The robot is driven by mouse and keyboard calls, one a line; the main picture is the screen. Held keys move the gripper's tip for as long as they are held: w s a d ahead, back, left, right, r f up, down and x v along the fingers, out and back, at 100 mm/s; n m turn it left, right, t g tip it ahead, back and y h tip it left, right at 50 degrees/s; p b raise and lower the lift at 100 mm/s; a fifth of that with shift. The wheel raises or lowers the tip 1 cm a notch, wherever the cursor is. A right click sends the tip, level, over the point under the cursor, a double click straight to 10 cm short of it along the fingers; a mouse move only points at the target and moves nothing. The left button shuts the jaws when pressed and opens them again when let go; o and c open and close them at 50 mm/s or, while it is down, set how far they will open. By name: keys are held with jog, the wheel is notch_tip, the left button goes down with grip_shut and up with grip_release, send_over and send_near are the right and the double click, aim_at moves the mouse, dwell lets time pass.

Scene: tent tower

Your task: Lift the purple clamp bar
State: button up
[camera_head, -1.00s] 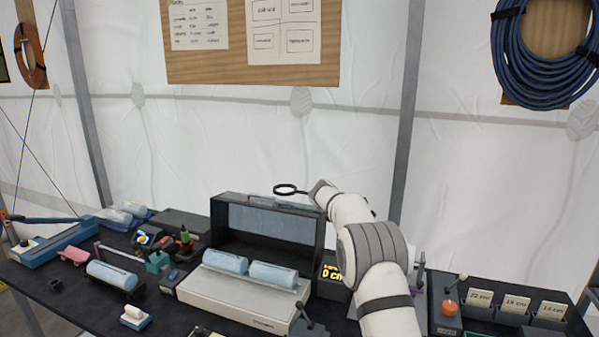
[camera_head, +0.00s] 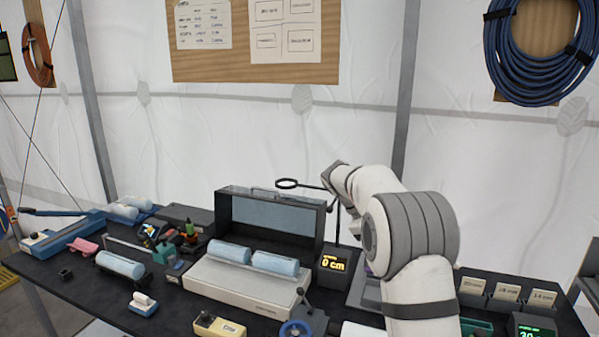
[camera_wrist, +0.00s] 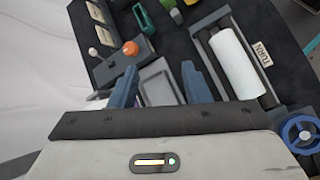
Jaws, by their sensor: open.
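Only a small purple patch (camera_head: 368,268) shows in the head view, beside my arm and right of the display reading 0 cm. It may be part of the purple clamp bar; my arm hides the rest. A grey tray-like plate (camera_wrist: 158,88) lies below and between the fingers. In the head view my gripper is hidden behind my arm.
A white roll (camera_wrist: 237,62) in a dark frame lies right of the fingers, with a blue handwheel (camera_wrist: 303,133) nearby. A box with an orange knob (camera_wrist: 130,48) is at left. An open case (camera_head: 322,222) stands at the back.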

jog(key=s+a+m+t+y, duration=0.2)
jog(key=s+m+y, duration=0.1)
jog(key=s, duration=1)
jog(key=s+a+r+m+t+y+b, duration=0.1)
jog(key=s+a+m+t+y, duration=0.1)
jog(key=s, duration=1.1)
jog(key=shift+s+a+m+y, duration=0.25)
jog(key=shift+a+m+y, duration=0.2)
jog(key=shift+y, duration=0.25)
jog(key=s+f, duration=0.1)
jog(key=s, duration=0.1)
jog(key=s+a+f+m+t, duration=0.1)
jog(key=s, duration=0.1)
jog(key=s+a+f+m+y, duration=0.1)
jog(key=s, duration=0.2)
jog(key=shift+f+t, duration=0.3)
jog(key=shift+t, duration=0.1)
jog(key=shift+s+a+f, duration=0.15)
jog(key=shift+s+f, duration=0.05)
jog(key=shift+s, duration=0.05)
jog(key=shift+c, duration=0.7)
